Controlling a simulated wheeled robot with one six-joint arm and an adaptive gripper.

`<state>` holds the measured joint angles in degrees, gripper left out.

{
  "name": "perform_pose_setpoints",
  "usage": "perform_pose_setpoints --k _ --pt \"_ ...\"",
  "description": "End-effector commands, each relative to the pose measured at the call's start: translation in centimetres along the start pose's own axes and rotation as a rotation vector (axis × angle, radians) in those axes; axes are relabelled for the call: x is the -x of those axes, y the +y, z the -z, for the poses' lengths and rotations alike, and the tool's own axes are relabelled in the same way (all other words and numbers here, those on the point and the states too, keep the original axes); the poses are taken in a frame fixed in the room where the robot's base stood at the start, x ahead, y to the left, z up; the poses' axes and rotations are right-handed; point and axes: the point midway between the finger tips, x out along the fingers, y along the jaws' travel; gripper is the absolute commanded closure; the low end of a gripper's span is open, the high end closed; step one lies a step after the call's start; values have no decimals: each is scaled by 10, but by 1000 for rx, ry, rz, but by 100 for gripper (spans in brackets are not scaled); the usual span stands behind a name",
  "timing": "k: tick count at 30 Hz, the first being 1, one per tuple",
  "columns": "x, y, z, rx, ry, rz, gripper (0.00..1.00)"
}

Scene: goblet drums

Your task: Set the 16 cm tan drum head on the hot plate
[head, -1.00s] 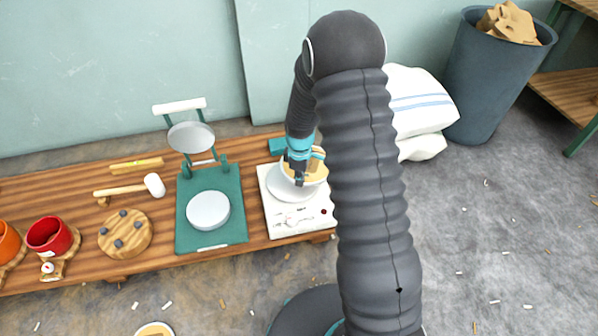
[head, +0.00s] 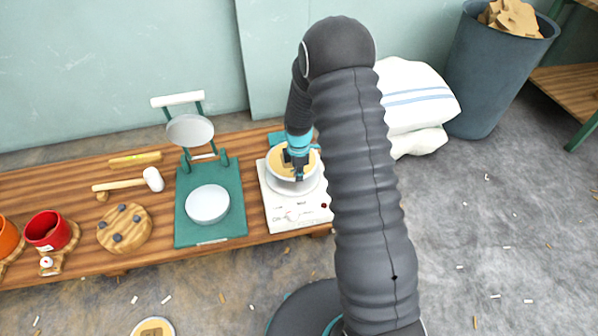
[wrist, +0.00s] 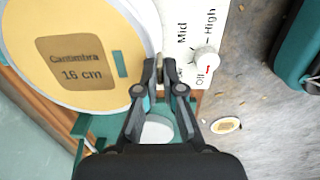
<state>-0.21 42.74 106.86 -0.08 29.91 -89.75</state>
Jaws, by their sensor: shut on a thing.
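The tan drum head (head: 281,158) is a round tan disc with a pale rim. In the wrist view the drum head (wrist: 105,30) has a brown label reading "Cantimbra 16 cm". My gripper (head: 297,174) is shut on its rim; the closed fingers also show in the wrist view (wrist: 159,72). The drum head is over the round white plate of the hot plate (head: 292,219), roughly level. I cannot tell whether it touches the plate. The hot plate's knob (wrist: 205,60) points at Off.
A green press (head: 238,228) with a white disc stands left of the hot plate. Further left are a mallet (head: 125,184), a wooden disc (head: 134,236) and a red pot (head: 45,231). White sacks (head: 415,98) lie right of my arm. Another tan disc (head: 154,329) is on the floor.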

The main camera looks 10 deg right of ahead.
Motion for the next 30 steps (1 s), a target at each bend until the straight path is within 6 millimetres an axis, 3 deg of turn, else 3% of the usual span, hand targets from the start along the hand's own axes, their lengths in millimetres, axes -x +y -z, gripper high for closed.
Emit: perform_pose_setpoints --k 15,30 --pt "-55 0 0 0 0 0 100" --pt "-61 0 0 0 0 0 100"
